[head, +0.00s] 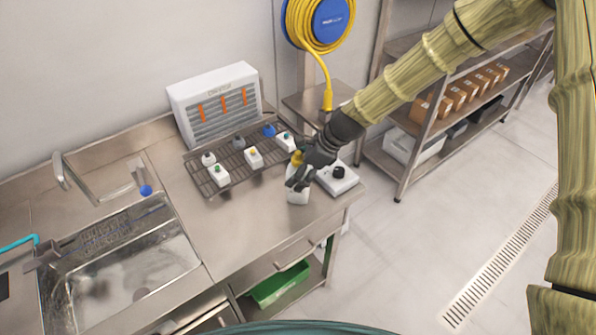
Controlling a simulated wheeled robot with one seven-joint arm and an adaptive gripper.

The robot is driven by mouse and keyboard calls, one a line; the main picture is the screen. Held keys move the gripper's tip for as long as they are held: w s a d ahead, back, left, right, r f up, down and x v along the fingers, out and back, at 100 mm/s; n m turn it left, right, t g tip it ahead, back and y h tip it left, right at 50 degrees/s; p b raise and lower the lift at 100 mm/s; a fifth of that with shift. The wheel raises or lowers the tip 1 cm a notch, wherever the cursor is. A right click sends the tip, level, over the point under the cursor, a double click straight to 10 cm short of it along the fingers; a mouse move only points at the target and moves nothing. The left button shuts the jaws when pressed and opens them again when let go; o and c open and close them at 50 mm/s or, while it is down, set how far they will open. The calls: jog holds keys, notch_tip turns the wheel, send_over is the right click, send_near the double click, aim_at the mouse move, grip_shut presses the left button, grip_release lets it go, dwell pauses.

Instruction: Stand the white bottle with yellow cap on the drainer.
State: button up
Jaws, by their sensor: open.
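A white bottle (298,196) stands on the steel worktop, right of the drainer, partly hidden by my gripper. A yellow patch (296,158) shows just above the fingers; I cannot tell whether it is this bottle's cap. My gripper (299,183) is open, with its dark fingers at the bottle; I cannot tell whether they touch it. The drainer (233,163) is a dark wire rack on the worktop, holding several small bottles.
A white device (337,178) stands right of my gripper. A white slatted unit (216,103) is behind; a sink (125,262) is left.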

jog(key=b+v, duration=0.4)
jog(key=v, duration=0.8)
dwell(0.4)
